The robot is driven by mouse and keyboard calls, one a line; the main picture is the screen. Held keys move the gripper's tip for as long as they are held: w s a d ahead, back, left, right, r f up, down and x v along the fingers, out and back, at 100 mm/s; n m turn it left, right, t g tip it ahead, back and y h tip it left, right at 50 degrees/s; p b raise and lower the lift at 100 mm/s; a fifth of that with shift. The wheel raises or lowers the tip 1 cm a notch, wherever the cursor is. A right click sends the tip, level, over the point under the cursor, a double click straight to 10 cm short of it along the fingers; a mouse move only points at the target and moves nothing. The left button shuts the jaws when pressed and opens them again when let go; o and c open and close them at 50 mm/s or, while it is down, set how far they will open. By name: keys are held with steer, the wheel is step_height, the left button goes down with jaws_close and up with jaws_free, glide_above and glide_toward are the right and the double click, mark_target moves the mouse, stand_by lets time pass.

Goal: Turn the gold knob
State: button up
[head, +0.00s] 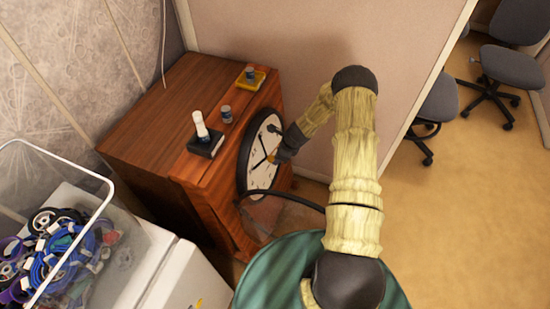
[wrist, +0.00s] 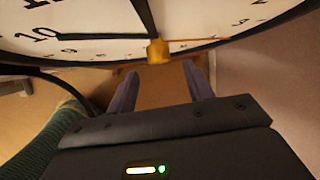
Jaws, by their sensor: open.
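The gold knob (wrist: 158,51) sits at the centre of a white clock face (wrist: 85,20), where the dark hands meet. In the head view the same clock (head: 263,155) leans upright against the front of a brown wooden cabinet, and the gold knob shows small (head: 271,158) beside my gripper. My gripper (wrist: 162,78) is open, its two dark fingers apart and pointing at the clock. The knob lies just beyond the fingertips, roughly between them in the picture. Nothing is between the fingers. Whether the fingers touch the knob cannot be told.
The wooden cabinet (head: 140,110) carries a dark block with a white cylinder (head: 200,125), a small can (head: 227,114) and a yellow tray (head: 259,82). A clear bin (head: 110,195) of parts stands at left. Office chairs (head: 505,65) stand at right. A partition wall (head: 290,45) rises behind.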

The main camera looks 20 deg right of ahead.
mark_target(270, 159)
steer(key=shift+x, duration=2.3)
steer(key=shift+c, duration=0.4)
steer(key=c, duration=0.9)
steer(key=shift+f, duration=0.1)
steer(key=shift+s, duration=0.1)
steer(key=t+h+b, duration=0.1)
steer(key=b, duration=0.2)
steer(key=n+t+h+b, duration=0.1)
steer(key=t+b, duration=0.1)
steer(key=shift+s+n+t+b, duration=0.2)
steer(key=shift+n+t+b, duration=0.1)
steer(key=shift+b, duration=0.1)
